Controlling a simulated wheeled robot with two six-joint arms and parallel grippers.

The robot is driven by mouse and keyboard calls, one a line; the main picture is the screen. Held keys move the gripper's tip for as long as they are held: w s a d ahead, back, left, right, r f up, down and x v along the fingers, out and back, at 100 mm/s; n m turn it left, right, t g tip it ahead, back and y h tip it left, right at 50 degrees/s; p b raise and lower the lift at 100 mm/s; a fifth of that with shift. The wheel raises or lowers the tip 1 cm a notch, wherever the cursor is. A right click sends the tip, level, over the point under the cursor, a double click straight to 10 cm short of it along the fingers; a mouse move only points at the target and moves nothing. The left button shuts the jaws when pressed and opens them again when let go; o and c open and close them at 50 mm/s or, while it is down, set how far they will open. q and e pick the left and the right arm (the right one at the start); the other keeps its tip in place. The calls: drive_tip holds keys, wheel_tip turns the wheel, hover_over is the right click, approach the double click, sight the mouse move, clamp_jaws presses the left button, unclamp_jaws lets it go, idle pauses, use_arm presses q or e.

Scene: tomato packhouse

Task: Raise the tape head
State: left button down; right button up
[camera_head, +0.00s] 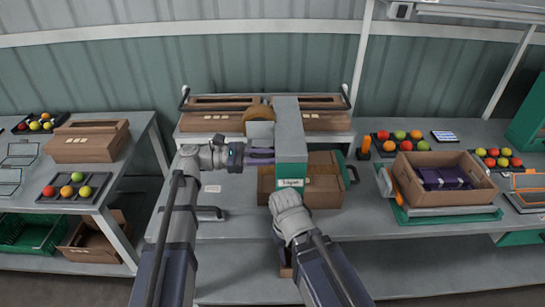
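The tape head (291,135) is a tall block, grey above and green below, with a white label near its foot. A brown tape roll (260,113) sits at its upper left. An open cardboard box (325,193) lies under and to the right of it. My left gripper (262,155) points right, its purple fingers at the left side of the tape head. Whether they touch or grip anything is unclear. My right gripper (288,205) is just below the tape head's foot, in front of the box. Its fingers are hidden from this view.
Closed cartons (212,121) stand on the rear shelf. A carton of purple packs (402,185) stands at the right, near a fruit tray (400,147). Another fruit tray (75,188) and a carton (88,148) are on the left table. The bench left of my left arm is mostly clear.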

use_arm(q)
drive_tip(key=shift+w+r, duration=0.1)
drive_tip(key=shift+r, duration=0.15)
drive_tip(key=c, duration=0.8)
unclamp_jaws()
drive_tip(key=shift+o, duration=0.2)
drive_tip(key=shift+a, duration=0.1)
drive_tip(key=a, duration=0.7)
drive_tip(key=shift+a, duration=0.35)
